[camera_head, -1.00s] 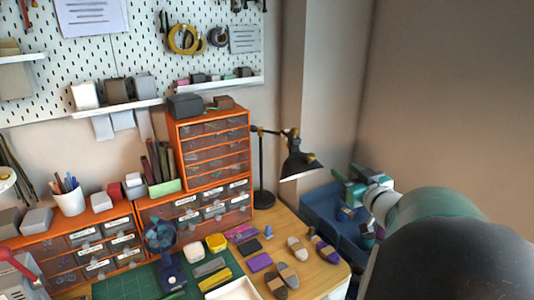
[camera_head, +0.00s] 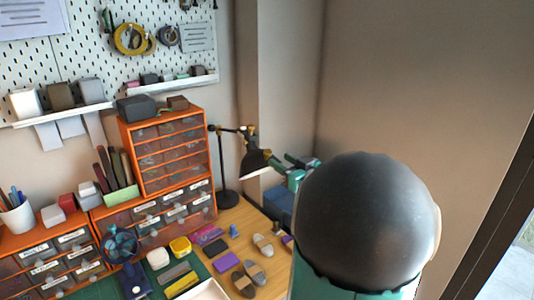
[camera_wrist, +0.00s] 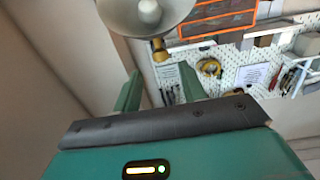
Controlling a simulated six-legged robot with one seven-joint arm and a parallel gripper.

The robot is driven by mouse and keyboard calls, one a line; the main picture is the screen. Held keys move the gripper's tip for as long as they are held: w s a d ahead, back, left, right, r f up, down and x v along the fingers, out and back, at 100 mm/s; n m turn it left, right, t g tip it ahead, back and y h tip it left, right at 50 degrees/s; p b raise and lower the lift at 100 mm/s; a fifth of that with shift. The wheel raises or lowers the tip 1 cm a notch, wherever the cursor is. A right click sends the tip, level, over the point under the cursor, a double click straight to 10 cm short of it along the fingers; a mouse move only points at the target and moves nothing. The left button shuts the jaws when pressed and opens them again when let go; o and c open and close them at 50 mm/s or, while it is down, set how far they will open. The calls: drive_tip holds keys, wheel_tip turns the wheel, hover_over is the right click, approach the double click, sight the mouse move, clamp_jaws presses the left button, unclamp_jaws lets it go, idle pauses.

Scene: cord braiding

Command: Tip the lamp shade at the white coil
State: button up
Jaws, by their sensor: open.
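The black desk lamp's shade (camera_head: 256,161) hangs tilted down to the right on its jointed arm, beside the orange drawers. In the wrist view the pale inside of the shade (camera_wrist: 124,14) and its bulb (camera_wrist: 150,12) face me, just beyond the fingers. My gripper (camera_wrist: 161,92) is open with nothing between its two green fingers. In the head view its fingers (camera_head: 294,163) are at the right of the shade, apparently close; I cannot tell if they touch. My own dark arm joint hides part of the wrist. I cannot make out a white coil for certain.
Orange drawer units (camera_head: 170,150) stand left of the lamp. A blue box (camera_head: 279,206) sits below my gripper. Bare wall is to the right.

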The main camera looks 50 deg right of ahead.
sight(270, 154)
drive_tip(key=w, duration=0.4)
drive_tip(key=w+d, duration=0.1)
drive_tip(key=w, duration=0.2)
drive_tip(key=shift+w, duration=0.1)
clamp_jaws()
